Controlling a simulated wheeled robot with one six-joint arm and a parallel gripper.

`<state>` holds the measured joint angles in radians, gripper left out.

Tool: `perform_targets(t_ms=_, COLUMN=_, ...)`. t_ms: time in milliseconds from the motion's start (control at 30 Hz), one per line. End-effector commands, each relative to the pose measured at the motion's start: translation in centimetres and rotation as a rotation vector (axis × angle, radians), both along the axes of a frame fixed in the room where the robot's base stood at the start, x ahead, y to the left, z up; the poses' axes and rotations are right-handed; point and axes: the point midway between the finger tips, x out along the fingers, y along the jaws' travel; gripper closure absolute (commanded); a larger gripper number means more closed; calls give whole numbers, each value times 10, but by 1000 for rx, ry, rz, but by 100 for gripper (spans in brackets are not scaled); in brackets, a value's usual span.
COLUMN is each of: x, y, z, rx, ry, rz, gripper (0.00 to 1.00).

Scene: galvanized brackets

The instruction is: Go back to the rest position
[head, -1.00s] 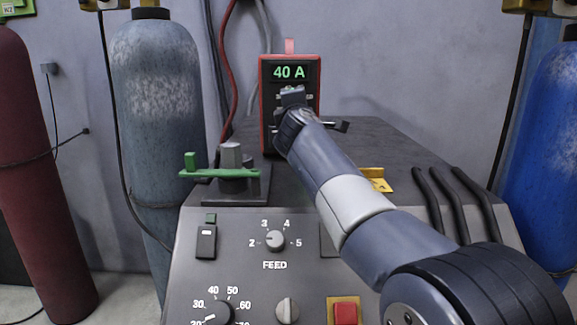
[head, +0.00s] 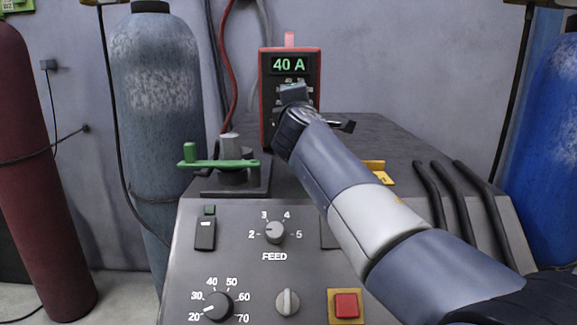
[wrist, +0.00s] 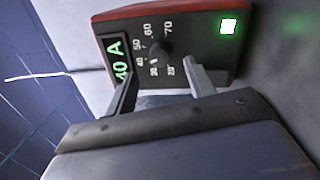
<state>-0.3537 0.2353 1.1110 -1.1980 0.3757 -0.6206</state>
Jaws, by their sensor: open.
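My gripper (wrist: 160,85) is open in the wrist view, its two fingers apart with a small dark dial (wrist: 160,48) showing beyond and between them. The dial sits on the face of a red-edged meter box (head: 318,75) that reads 40 A in the head view. The box also shows in the wrist view (wrist: 115,14), turned on its side. I cannot tell whether the fingers touch the dial. In the head view my arm reaches from the lower right up to the box and hides part of its face.
A grey machine (head: 365,130) carries the box, a green-handled lever (head: 215,163) at left and black bent bars (head: 470,190) at right. Its front has a FEED knob (head: 275,232) and a red button (head: 346,305). Gas cylinders stand left (head: 155,90) and right (head: 550,130).

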Motion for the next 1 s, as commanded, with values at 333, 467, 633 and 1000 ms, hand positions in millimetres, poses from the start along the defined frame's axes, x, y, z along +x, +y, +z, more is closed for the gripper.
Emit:
perform_targets(t_ms=333, x=-45, y=0, z=-4, rx=0, ry=3, rz=-2, gripper=49)
perform_targets(t_ms=467, x=-21, y=0, z=-1, rx=-1, ry=3, rz=-3, gripper=49)
perform_targets(t_ms=633, x=7, y=0, z=2, rx=0, ry=2, rz=-1, gripper=49)
perform_targets(t_ms=1000, x=60, y=-1, z=9, rx=-26, ry=1, rz=-1, gripper=49)
